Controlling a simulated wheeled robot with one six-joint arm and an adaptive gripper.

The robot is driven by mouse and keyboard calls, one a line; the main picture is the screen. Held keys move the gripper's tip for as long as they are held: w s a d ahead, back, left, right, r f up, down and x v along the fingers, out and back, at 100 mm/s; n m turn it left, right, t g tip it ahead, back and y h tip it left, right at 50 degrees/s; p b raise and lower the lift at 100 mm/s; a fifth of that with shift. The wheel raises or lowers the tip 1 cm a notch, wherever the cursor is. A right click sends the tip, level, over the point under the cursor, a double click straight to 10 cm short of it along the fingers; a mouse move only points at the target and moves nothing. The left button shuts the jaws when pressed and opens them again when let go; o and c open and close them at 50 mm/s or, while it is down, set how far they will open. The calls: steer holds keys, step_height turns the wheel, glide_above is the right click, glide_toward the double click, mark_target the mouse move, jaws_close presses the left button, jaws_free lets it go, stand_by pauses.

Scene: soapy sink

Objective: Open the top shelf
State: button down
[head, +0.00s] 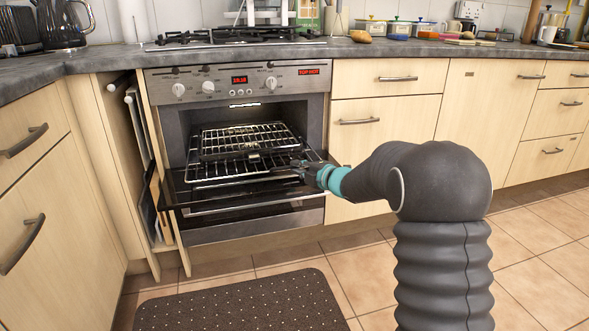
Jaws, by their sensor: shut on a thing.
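The oven (239,82) stands open, its dark glass door (190,198) folded down in front. The top shelf, a wire rack (244,137), sits inside and reaches toward the opening. A lower wire rack (222,173) lies just below it and extends out over the door. My gripper (294,166) comes in from the right and is shut at the front right of the racks. It is small and dark against the bars, so I cannot clearly tell which rack's bar is between its fingers.
The worktop (110,62) with the gas hob (235,36) is above. Wooden drawers (386,77) flank the oven on the right. A narrow open cabinet (118,150) with a door ajar is on the left. A dark mat (240,303) lies on the tiled floor.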

steer(key=shift+s, duration=0.55)
steer(key=shift+d, duration=0.1)
steer(key=c, duration=1.2)
jaws_free()
steer(key=shift+d, duration=0.1)
steer(key=v, duration=1.2)
steer(key=shift+w, duration=0.1)
